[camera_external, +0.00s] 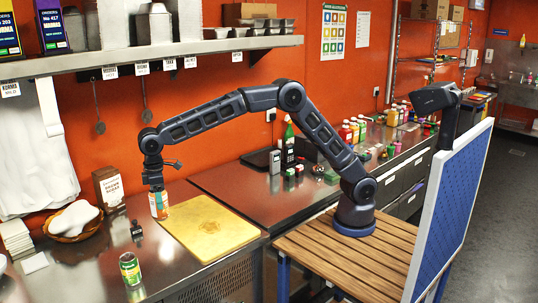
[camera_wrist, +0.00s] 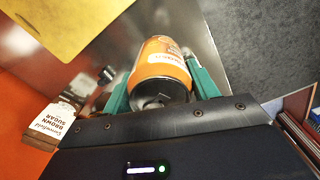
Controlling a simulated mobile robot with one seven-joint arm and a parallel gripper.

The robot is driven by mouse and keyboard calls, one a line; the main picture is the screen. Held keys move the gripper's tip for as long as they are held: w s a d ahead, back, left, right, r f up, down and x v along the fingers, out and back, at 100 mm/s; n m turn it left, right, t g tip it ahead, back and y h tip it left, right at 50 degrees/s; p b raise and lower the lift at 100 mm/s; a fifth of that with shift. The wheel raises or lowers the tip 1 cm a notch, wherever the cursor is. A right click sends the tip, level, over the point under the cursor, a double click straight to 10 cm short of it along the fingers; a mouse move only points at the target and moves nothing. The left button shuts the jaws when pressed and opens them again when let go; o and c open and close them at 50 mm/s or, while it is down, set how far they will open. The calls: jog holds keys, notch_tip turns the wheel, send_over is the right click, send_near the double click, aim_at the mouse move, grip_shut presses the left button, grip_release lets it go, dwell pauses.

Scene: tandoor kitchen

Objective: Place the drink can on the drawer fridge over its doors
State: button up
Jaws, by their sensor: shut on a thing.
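An orange drink can (camera_external: 158,206) is in my gripper (camera_external: 157,189), upright beside the left edge of the yellow cutting board. In the wrist view the can (camera_wrist: 161,72) sits between the green fingers of my gripper (camera_wrist: 160,88), which are closed on its sides. I cannot tell whether its base touches the steel counter.
The yellow cutting board (camera_external: 207,228) lies right of the can. A brown sugar box (camera_external: 108,188) and a bread basket (camera_external: 72,222) stand to the left. A shelf (camera_external: 150,53) hangs above. The dark steel top (camera_external: 245,190) beyond the board has clear room at its front.

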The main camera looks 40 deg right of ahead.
jog(key=w+d+m, duration=0.2)
jog(key=w+d, duration=2.1)
jog(key=w, duration=0.3)
jog(key=w+d+m, duration=0.1)
jog(key=w+d, duration=0.4)
jog(key=d, duration=0.7)
jog(key=w+d+m, duration=0.1)
jog(key=w+d, duration=0.3)
jog(key=d, duration=0.8)
jog(key=w+d+m, duration=0.1)
jog(key=w+d, duration=0.4)
jog(key=d, duration=0.7)
notch_tip(320, 180, down, 20)
jog(key=shift+s+a+r, duration=0.1)
jog(key=shift+a+r, duration=0.05)
jog(key=o, duration=0.9)
jog(key=shift+f, duration=0.2)
jog(key=o, duration=0.4)
